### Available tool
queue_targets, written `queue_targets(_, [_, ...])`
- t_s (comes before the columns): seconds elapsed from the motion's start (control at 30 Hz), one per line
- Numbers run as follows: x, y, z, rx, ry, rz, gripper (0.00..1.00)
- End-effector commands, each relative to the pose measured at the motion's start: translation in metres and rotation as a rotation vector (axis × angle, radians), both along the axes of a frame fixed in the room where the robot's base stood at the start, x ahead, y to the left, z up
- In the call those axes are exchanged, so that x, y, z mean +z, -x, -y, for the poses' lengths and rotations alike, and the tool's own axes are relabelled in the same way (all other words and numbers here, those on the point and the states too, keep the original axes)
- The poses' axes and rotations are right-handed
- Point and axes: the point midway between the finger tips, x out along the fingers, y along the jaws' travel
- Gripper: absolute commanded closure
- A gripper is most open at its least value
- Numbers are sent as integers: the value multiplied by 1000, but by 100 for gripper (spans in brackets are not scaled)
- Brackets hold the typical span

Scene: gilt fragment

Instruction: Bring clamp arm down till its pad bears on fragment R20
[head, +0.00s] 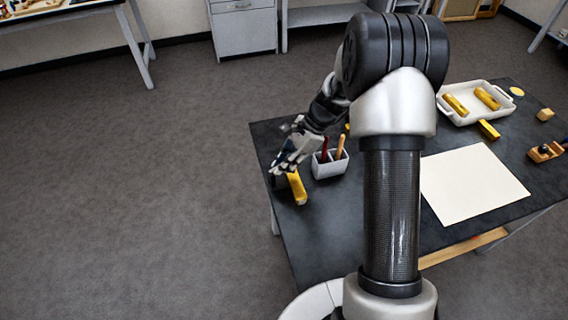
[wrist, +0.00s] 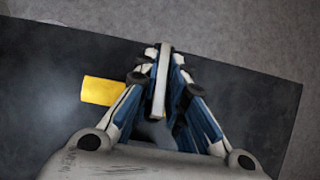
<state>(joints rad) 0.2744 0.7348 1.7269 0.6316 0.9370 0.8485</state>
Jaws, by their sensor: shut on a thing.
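My gripper (head: 281,170) is over the table's left end in the head view. In the wrist view its fingers (wrist: 163,62) are shut on a narrow pale bar, apparently the clamp arm (wrist: 161,85). A yellow gilt piece, likely fragment R20 (wrist: 103,91), lies left of the fingers in the wrist view. It also shows just right of my gripper in the head view (head: 298,188). No label can be read on it. The clamp's pad and base are hidden or too small to tell, so I cannot tell whether the pad touches the fragment.
A grey holder (head: 329,168) with red and orange handles stands close right of my gripper. A white tray (head: 447,113) with gilt pieces, another gilt piece (head: 488,130), a pale sheet (head: 470,184) and wooden items (head: 546,152) lie farther right. The table's left edge is near.

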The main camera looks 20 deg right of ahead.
Motion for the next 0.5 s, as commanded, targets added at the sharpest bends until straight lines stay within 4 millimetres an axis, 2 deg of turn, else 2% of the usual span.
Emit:
queue_targets(0.2, [0,0,0,0,1,1,100])
queue_targets(0.23, [0,0,0,0,1,1,88])
queue_targets(0.5, [0,0,0,0,1,0,70])
